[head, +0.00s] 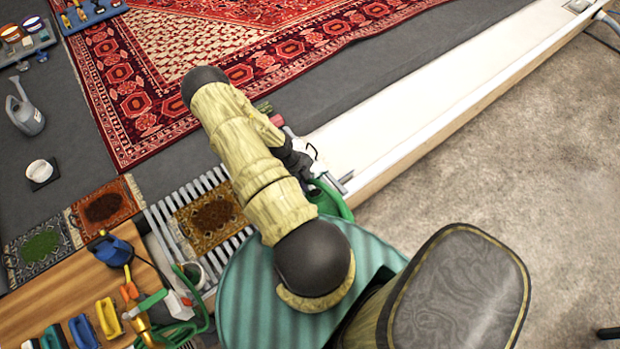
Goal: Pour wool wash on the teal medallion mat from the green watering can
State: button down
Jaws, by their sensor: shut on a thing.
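My gripper (314,172) is shut on the green watering can (333,200). Only part of the can's green body shows, beside the striped teal round top; my arm hides the rest, and I cannot tell its tilt or where its spout points. Three small mats show at the left. One has a green centre and a grey-green border (40,246), one a dark centre and red-brown border (104,207), and one, brown and gold (208,218), lies on a slatted rack. None has a clearly teal medallion; the green-centred mat is the closest in colour.
The striped teal round top (245,300) lies under my arm. A wooden bench (60,300) with brushes and a blue tool stands lower left. A large red rug (130,100) covers the far floor.

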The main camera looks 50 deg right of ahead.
jog(key=shift+w+d+b, duration=1.1)
jog(key=shift+w+b, duration=1.25)
jog(key=shift+w, duration=1.85)
jog(key=s+d+b, duration=0.2)
jog(key=d+b, duration=0.3)
jog(key=d, duration=0.6)
jog(key=s+d+b, duration=0.3)
jog(key=d+b, duration=0.3)
jog(key=d, duration=0.5)
jog(key=shift+s+d, duration=0.2)
jog(key=shift+r, duration=0.1)
jog(key=t+b, duration=0.1)
jog(key=t, duration=0.1)
jog(key=t+b, duration=0.2)
jog(key=r+t+b, duration=0.1)
jog(key=t+b, duration=0.1)
jog(key=shift+m, duration=0.3)
jog(key=t+b, duration=0.2)
jog(key=b, duration=0.3)
jog(key=shift+r, duration=0.2)
jog(key=shift+r+b, duration=0.25)
jog(key=shift+b, duration=0.05)
